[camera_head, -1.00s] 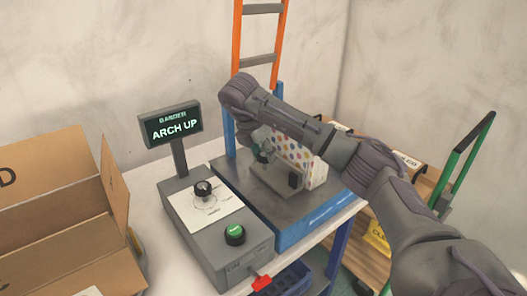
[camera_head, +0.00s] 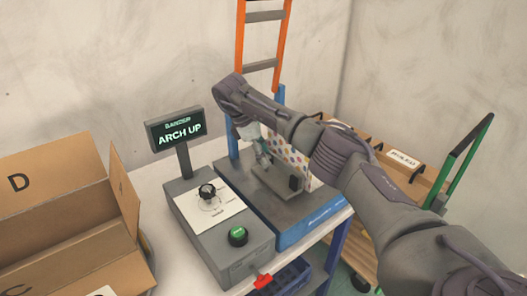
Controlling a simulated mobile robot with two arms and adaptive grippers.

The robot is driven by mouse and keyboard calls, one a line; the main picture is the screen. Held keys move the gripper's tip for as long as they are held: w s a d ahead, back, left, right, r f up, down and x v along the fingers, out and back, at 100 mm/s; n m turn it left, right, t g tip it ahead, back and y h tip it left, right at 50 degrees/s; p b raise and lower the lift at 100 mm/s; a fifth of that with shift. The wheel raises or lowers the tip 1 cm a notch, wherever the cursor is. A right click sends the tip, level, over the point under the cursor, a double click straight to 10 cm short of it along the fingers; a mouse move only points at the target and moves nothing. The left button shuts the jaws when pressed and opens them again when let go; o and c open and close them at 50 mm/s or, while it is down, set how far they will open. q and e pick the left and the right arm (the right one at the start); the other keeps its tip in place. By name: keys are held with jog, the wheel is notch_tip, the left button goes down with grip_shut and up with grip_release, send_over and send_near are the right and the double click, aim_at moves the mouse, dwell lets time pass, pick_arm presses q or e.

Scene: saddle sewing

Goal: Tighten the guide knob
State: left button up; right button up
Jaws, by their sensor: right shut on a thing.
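My right arm reaches in from the right over the blue-and-grey bander machine (camera_head: 318,217). My right gripper (camera_head: 264,160) points down at the grey guide block (camera_head: 270,182) on the machine's plate. It is shut on the guide knob, which is mostly hidden by the fingers and hardly shows. A white box with coloured dots (camera_head: 298,163) stands upright behind the guide, partly covered by my arm. My left gripper is not in view.
A control box with a black dial (camera_head: 207,191) and green button (camera_head: 238,235) stands at the machine's left. Its display (camera_head: 177,130) reads "ARCH UP". Open cardboard boxes (camera_head: 62,205) are at left, an orange ladder (camera_head: 262,65) behind, a green-handled cart (camera_head: 470,155) at right.

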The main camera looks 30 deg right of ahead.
jog(key=shift+w+r+m, duration=0.1)
jog(key=shift+m, duration=0.4)
jog(key=shift+d+y, duration=0.1)
jog(key=shift+y, duration=0.2)
jog(key=o, duration=0.9)
jog(key=shift+c, duration=0.2)
jog(key=v, duration=1.1)
jog(key=shift+w+a+r, duration=0.2)
jog(key=shift+w+r, duration=0.05)
jog(key=shift+r, duration=0.05)
